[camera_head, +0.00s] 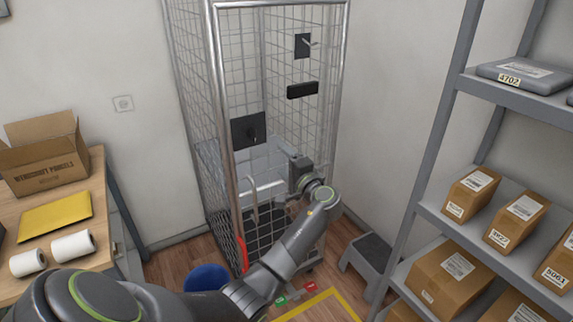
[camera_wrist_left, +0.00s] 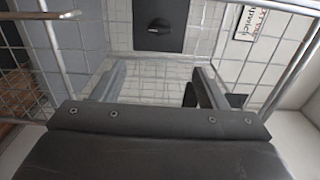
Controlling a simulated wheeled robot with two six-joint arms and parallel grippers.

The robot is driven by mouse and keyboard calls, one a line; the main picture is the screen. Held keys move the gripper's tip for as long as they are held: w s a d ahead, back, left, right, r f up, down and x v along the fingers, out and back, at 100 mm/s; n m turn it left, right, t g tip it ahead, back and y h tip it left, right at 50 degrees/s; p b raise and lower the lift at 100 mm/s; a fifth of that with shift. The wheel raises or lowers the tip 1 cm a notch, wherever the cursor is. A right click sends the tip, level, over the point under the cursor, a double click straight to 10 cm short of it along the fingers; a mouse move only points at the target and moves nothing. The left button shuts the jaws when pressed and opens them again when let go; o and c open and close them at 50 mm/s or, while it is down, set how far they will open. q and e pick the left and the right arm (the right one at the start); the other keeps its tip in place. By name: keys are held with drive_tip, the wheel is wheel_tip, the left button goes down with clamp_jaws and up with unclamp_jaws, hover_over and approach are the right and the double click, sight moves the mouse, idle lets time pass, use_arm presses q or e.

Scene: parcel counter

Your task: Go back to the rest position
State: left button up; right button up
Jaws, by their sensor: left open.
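My left arm reaches up from the bottom of the head view. Its gripper (camera_head: 297,168) is at the front of the wire-mesh roll cage (camera_head: 216,85). In the left wrist view the two fingers of the left gripper (camera_wrist_left: 162,82) stand wide apart with nothing between them. Beyond them is a black plate with a round knob (camera_wrist_left: 158,26), apart from the fingers. My right gripper is not in view.
A grey shelf rack (camera_head: 440,110) with brown parcels (camera_head: 470,193) stands at right, a grey step stool (camera_head: 368,254) beside it. At left a wooden table (camera_head: 97,205) holds an open carton (camera_head: 45,160), a yellow envelope (camera_head: 55,216) and white rolls (camera_head: 72,246). A blue round object (camera_head: 206,278) is on the floor.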

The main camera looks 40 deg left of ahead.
use_arm(q)
drive_tip(key=shift+a+f, duration=0.1)
drive_tip(key=shift+a, duration=0.05)
idle(0.3)
drive_tip(key=s+d+f+m+h, duration=0.1)
drive_tip(key=s+f+h, duration=0.2)
drive_tip(key=f, duration=0.8)
drive_tip(key=s+f+m+h+b, duration=0.1)
drive_tip(key=s+f+h, duration=0.15)
drive_tip(key=f, duration=0.85)
drive_tip(key=s+d+f+m+h, duration=0.1)
drive_tip(key=s+f+h, duration=0.15)
drive_tip(key=f, duration=0.85)
drive_tip(key=s+d+f+n+g+h, duration=0.2)
drive_tip(key=s+d+f+g+h, duration=0.15)
drive_tip(key=s+f, duration=1.45)
drive_tip(key=s+d+f+n+g+h, duration=0.1)
drive_tip(key=s+f, duration=0.3)
drive_tip(key=s, duration=0.6)
drive_tip(key=s+d+f+n+h+b, duration=0.1)
drive_tip(key=s+d+f+n, duration=0.2)
drive_tip(key=s, duration=0.7)
drive_tip(key=s+d+f+n+g+h, duration=0.1)
drive_tip(key=s+f, duration=0.3)
drive_tip(key=s, duration=0.6)
drive_tip(key=shift+d+f+n+g+h+b, duration=0.3)
drive_tip(key=shift+d+n+g+h+b, duration=0.15)
drive_tip(key=shift+n, duration=0.35)
